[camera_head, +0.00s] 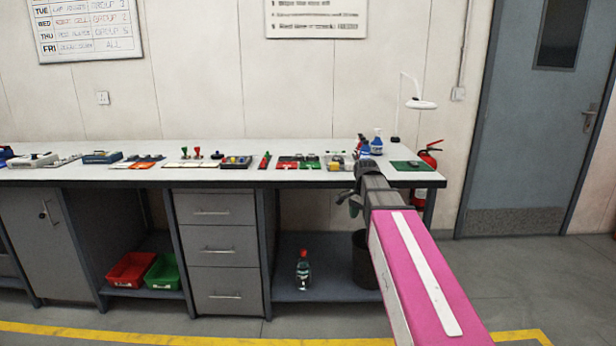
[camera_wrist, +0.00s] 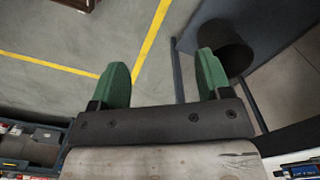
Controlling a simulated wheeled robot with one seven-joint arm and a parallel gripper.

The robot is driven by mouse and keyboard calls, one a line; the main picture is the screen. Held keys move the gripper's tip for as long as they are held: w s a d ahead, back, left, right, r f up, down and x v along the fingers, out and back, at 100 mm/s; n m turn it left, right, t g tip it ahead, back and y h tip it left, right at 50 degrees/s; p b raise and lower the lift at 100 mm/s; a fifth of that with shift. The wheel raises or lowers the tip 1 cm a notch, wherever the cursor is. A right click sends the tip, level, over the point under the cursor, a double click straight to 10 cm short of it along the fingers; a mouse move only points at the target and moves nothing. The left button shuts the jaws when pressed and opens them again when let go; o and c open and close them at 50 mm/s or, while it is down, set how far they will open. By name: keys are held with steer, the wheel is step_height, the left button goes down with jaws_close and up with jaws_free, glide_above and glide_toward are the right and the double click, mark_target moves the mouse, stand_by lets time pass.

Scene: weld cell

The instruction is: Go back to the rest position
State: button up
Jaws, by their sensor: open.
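My gripper (camera_wrist: 163,82) is open in the wrist view, with its two green fingers apart and nothing between them. Bare grey floor and a yellow line show beyond the fingers. In the head view my pink arm reaches forward from the lower right toward the bench's right part. The gripper (camera_head: 349,204) is small and partly hidden by the dark wrist there, in front of the bench edge.
A long workbench (camera_head: 330,181) carries tools and coloured trays. A red bin (camera_head: 131,269), a green bin (camera_head: 163,270) and a bottle (camera_head: 303,270) sit below. Floor in front is clear.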

steer(key=s+f+n, duration=0.5)
steer(key=s+f, duration=0.3)
steer(key=f, duration=0.3)
steer(key=s+f+n, duration=0.6)
steer(key=s+f, duration=0.2)
steer(key=f, duration=0.4)
steer(key=shift+s+f, duration=0.25)
steer(key=shift+s, duration=0.05)
